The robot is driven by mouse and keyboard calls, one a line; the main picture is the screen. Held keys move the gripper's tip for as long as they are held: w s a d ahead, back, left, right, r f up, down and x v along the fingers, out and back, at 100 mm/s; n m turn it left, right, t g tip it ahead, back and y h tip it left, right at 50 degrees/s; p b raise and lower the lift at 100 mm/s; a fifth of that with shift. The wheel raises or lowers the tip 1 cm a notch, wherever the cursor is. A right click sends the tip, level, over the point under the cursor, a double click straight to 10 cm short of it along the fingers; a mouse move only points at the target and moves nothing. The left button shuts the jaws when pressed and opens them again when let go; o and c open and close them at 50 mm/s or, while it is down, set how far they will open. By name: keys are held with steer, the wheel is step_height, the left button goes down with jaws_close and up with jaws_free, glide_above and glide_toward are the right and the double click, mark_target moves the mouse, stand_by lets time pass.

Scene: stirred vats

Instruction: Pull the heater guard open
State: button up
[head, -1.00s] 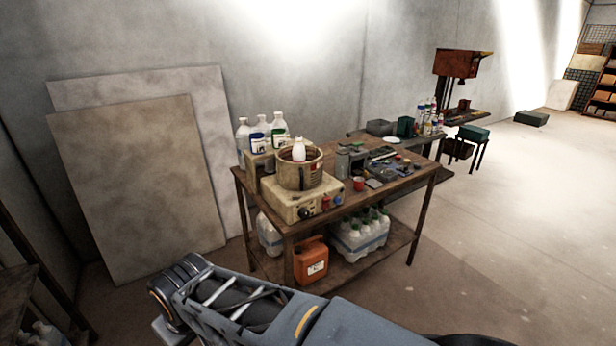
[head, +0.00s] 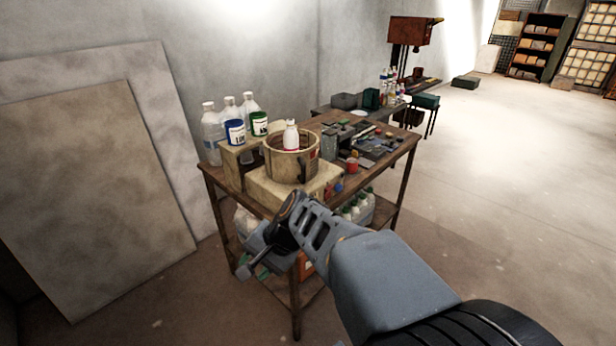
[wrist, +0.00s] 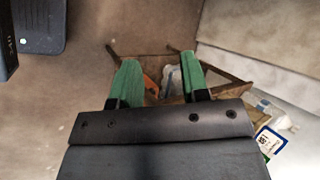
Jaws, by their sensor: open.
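A beige heater box (head: 268,190) stands on the near end of the wooden bench (head: 213,178). On it sits a round tan vessel or guard (head: 283,168) with an upright dark strip on its near side; I cannot tell whether it is shut. A white bottle with a red lower part (head: 291,138) stands up inside it. My gripper (head: 246,270) is in front of the bench's near left side, lower than the heater and apart from it. In the wrist view its two green fingers (wrist: 160,72) are spread with nothing between them. My forearm hides part of the heater's front.
Clear bottles (head: 211,135) and blue and green labelled jars (head: 235,132) stand behind the heater. Small tools (head: 375,140) crowd the bench's far half. An orange can (wrist: 151,88) is on the lower shelf. Large boards (head: 95,190) lean on the left wall. Floor at right is open.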

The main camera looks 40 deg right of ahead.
steer(key=w+d+m+t+y+b, duration=0.2)
steer(key=w+d+m+t, duration=0.3)
steer(key=m, duration=0.4)
steer(key=m+t+h+b, duration=0.3)
steer(key=m+t+h, duration=0.55)
steer(key=m, duration=0.75)
glide_toward(305, 173)
steer(key=shift+y, duration=0.25)
steer(key=w, duration=0.4)
steer(key=w+p, duration=0.1)
steer(key=w, duration=0.4)
steer(key=shift+w+d, duration=0.2)
steer(key=shift+w, duration=0.75)
steer(key=shift+c, duration=0.4)
jaws_close()
